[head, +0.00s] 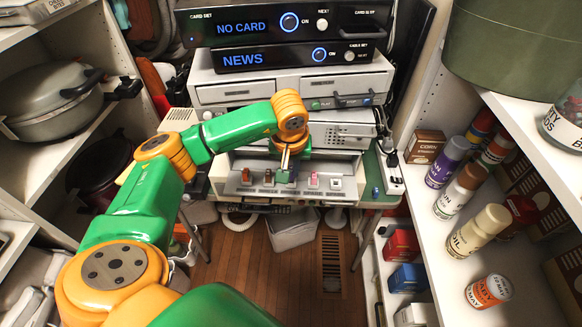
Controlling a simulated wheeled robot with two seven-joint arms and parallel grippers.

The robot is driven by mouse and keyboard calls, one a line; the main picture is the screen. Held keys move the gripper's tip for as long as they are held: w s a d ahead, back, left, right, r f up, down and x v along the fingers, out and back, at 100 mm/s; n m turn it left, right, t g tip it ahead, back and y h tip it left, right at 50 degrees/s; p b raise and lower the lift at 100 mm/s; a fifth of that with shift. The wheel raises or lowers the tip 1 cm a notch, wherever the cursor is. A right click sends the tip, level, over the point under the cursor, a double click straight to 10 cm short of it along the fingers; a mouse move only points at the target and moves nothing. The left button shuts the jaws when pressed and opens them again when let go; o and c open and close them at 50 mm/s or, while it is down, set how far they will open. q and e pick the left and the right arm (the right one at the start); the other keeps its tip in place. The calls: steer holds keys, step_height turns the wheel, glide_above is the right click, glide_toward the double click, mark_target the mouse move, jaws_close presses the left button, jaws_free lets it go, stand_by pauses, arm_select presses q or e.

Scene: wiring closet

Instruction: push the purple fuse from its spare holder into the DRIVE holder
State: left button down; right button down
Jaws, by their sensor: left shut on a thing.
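The fuse panel (230,187) is a pale shelf-like front at the middle of the head view, with a row of small holders and the word SPARE along it. A reddish fuse (246,175) stands to the left and a pink fuse (313,179) to the right. The DRIVE label is too small to read. My right gripper is out of view.
Stacked devices, with a NO CARD unit (240,27) and a NEWS unit (243,60) on top, rise behind. A grey bin (293,231) stands on the floor below.

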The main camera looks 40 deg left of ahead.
arm_select(q)
steer(key=shift+b+x, duration=0.7)
steer(key=shift+x, duration=0.1)
steer(key=c, duration=0.8)
jaws_free()
steer(key=shift+s, duration=0.1)
steer(key=shift+d, duration=0.1)
steer(key=p+v, duration=0.4)
steer(key=v, duration=0.1)
steer(key=shift+s, duration=0.15)
